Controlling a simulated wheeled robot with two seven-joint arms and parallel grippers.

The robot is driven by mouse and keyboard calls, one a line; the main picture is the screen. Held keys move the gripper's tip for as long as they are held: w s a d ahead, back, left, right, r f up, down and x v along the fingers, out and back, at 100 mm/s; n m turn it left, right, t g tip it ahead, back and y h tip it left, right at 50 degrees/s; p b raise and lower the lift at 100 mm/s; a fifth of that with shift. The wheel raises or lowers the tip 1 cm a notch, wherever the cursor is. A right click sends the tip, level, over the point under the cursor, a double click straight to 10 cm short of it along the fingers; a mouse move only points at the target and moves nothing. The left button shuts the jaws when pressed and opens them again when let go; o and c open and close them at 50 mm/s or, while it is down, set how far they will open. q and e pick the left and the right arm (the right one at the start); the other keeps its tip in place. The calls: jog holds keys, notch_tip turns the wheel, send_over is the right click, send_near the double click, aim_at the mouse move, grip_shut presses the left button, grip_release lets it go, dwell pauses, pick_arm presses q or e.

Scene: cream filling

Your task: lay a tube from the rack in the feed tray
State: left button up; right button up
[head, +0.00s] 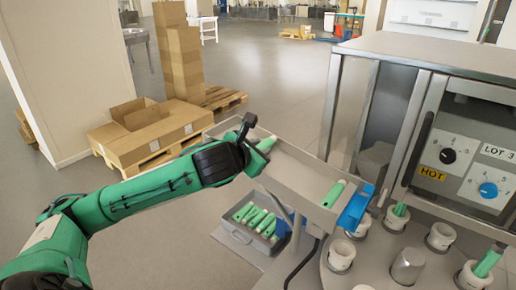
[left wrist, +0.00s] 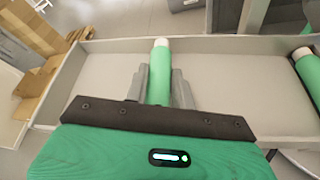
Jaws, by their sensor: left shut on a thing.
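My left gripper (head: 258,148) is shut on a green tube with a pale cap (head: 266,144). In the left wrist view the gripper (left wrist: 160,88) has one grey finger on each side of this tube (left wrist: 160,70), whose pale end points away from me. The tube is over the left part of the long grey feed tray (head: 300,174); I cannot tell whether it touches the floor of the tray (left wrist: 105,82). Another green tube (head: 333,195) lies at the tray's right end. A grey rack (head: 233,233) below the tray holds several green tubes. My right gripper is out of view.
A blue piece (head: 356,207) is at the tray's right end. White cups (head: 341,254), some with green tubes, stand on a round table at the right. A steel machine (head: 440,80) stands behind. Cardboard boxes (head: 150,135) are at the left. The tray's middle is clear.

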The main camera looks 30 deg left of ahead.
pick_arm(q)
jog(key=shift+f, duration=0.35)
jog(key=o, duration=1)
jog(key=shift+f, duration=0.1)
